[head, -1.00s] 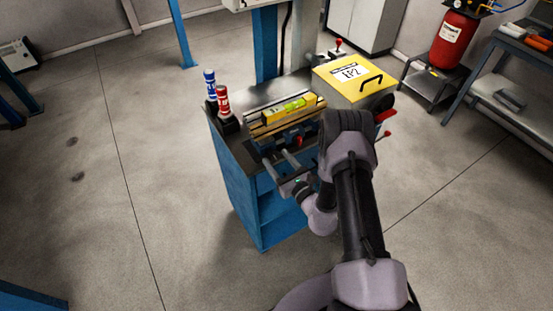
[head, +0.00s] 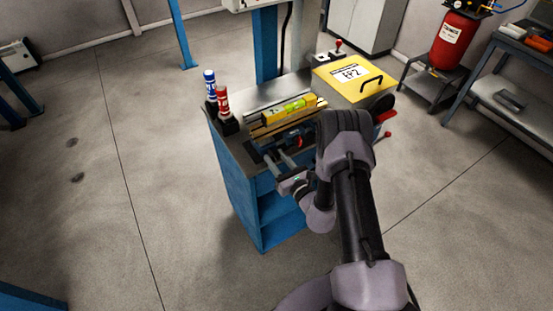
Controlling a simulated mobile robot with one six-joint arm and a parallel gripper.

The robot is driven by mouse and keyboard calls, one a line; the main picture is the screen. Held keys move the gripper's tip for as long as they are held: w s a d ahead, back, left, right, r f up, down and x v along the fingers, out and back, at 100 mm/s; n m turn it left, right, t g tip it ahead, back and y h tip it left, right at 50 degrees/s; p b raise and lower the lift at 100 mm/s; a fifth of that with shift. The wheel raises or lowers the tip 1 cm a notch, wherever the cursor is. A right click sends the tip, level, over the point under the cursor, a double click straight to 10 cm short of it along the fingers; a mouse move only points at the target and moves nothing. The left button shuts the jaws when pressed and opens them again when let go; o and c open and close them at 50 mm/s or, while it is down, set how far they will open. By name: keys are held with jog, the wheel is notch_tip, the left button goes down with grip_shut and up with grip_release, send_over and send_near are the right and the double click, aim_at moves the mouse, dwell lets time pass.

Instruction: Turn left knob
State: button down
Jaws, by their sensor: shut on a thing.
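A blue cabinet (head: 236,196) with a dark top carries a device with wooden-looking bars (head: 262,133) and a yellow spirit level (head: 290,111) lying across it. My gripper (head: 276,158) is at the front edge of the cabinet top, at the left end of the device's front side. Its two fingers point away from me and are shut on the left knob, which is mostly hidden between and behind the fingertips. A small red part (head: 303,141) shows on the device's front, to the right of the fingers. My arm hides the device's right side.
A blue bottle (head: 210,85) and a red bottle (head: 223,101) stand in a dark holder at the left corner. A yellow case (head: 353,77) marked EP2 lies at the right. A red-knobbed lever (head: 338,45) stands behind it.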

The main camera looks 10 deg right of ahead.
jog(key=shift+d+m+b, duration=0.1)
jog(key=shift+m+b, duration=0.2)
jog(key=shift+m, duration=2.2)
jog(key=shift+f+m, duration=0.1)
jog(key=shift+m, duration=0.2)
jog(key=c, duration=0.9)
grip_release()
